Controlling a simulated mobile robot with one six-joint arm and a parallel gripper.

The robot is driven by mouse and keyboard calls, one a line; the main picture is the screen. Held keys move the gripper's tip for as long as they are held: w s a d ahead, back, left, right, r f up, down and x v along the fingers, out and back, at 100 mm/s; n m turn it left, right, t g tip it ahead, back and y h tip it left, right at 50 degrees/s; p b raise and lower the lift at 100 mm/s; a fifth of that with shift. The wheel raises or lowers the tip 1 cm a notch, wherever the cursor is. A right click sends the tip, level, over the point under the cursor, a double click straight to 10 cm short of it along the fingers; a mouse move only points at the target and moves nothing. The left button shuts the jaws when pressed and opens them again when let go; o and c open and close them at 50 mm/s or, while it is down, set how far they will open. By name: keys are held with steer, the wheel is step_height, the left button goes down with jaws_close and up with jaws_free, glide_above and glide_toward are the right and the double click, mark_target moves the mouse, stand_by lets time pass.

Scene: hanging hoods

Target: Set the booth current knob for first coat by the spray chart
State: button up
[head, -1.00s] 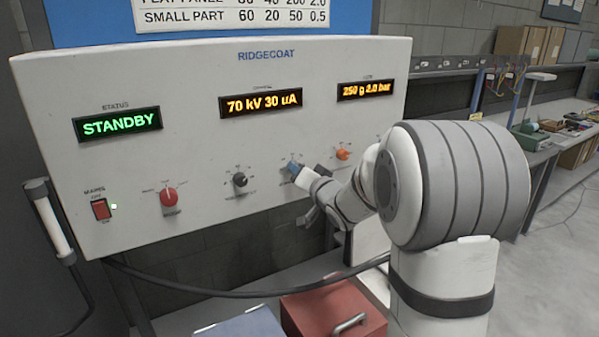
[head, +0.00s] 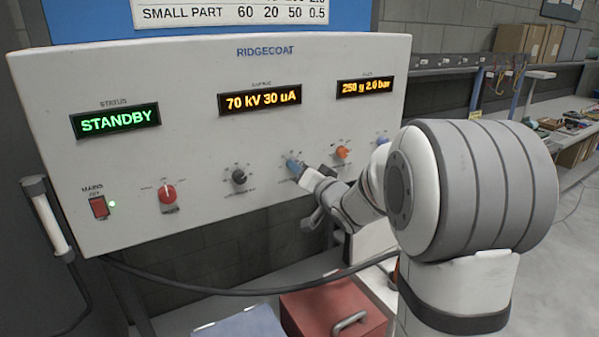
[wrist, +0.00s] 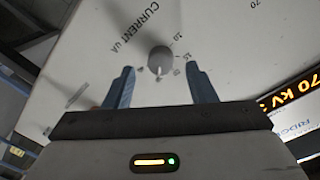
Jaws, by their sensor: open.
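The current knob (head: 293,166) is the blue one, third from the left on the white control panel (head: 200,60). In the wrist view this knob (wrist: 161,60) looks grey, beside the label "CURRENT uA" and a scale with 10 and 15; I cannot read its pointer surely. My gripper (head: 318,193) is open just in front and to the right of the knob. In the wrist view my fingers (wrist: 158,85) stand either side of and below the knob, apart from it. The display (head: 260,99) reads 70 kV 30 uA. The chart (head: 232,12) shows only its bottom; the first-coat row is not visible.
A red knob (head: 168,194), a dark knob (head: 239,177) and an orange knob (head: 341,152) stand near the current knob. The status display (head: 116,120) reads STANDBY. A red box (head: 320,310) and a cable (head: 200,281) lie below the panel.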

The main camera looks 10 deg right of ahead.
steer(key=v, duration=0.5)
steer(key=shift+s+d+r+b, duration=0.1)
steer(key=shift+s+b, duration=0.25)
steer(key=shift+b, duration=0.05)
steer(key=s+f+n+g+h, duration=0.1)
steer(key=s+f+g, duration=0.2)
steer(key=s, duration=0.7)
steer(key=s+a+f+n+g+h, duration=0.1)
steer(key=s+f+g, duration=0.3)
steer(key=s, duration=0.6)
steer(key=s+a+f+n+g+h, duration=0.1)
steer(key=s+f+g, duration=0.3)
steer(key=s, duration=0.6)
steer(key=n+g+h, duration=0.1)
steer(key=g, duration=0.1)
steer(key=shift+a+n+g+h, duration=0.2)
steer(key=shift+n+g+h, duration=0.1)
steer(key=shift+g+h, duration=0.1)
